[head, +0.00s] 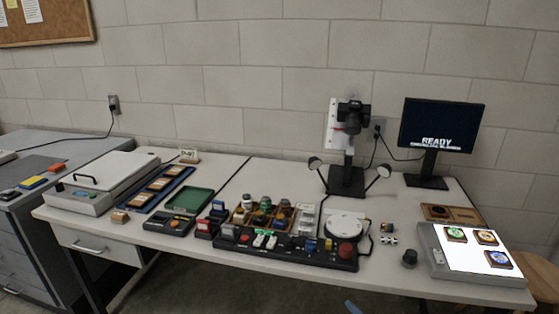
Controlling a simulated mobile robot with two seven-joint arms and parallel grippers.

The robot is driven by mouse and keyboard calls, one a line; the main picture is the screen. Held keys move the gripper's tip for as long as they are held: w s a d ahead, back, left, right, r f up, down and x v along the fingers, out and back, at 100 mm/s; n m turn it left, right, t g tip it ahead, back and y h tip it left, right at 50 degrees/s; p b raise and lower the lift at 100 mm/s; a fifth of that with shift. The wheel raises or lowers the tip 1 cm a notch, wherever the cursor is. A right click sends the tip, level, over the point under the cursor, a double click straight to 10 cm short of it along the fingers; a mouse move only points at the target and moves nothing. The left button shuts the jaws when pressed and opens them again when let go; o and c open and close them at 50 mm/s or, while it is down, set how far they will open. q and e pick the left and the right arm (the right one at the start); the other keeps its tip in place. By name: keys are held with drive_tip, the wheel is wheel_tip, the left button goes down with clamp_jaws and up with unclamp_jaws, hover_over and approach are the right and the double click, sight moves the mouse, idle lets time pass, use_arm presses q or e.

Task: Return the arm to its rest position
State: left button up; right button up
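Neither of my grippers shows clearly in the head view, and no arm reaches over the table (290,170). A small blue piece (352,307) shows at the bottom edge, below the table's front; too little of it is in view to tell what it is.
A light panel (432,245) with several framed pieces is at the right. A monitor (440,126) reading "READY", a camera stand (347,178) and a black control panel (285,251) stand on the table. Left are a blue tray (150,203) and a lidded grey device (100,182).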

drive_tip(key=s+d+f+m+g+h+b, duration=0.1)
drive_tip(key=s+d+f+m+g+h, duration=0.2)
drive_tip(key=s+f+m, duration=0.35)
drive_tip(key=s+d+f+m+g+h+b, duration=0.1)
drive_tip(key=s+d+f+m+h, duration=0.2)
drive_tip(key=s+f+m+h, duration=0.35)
use_arm(q)
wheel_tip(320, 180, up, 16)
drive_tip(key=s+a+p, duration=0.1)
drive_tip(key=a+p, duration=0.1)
drive_tip(key=p, duration=2.5)
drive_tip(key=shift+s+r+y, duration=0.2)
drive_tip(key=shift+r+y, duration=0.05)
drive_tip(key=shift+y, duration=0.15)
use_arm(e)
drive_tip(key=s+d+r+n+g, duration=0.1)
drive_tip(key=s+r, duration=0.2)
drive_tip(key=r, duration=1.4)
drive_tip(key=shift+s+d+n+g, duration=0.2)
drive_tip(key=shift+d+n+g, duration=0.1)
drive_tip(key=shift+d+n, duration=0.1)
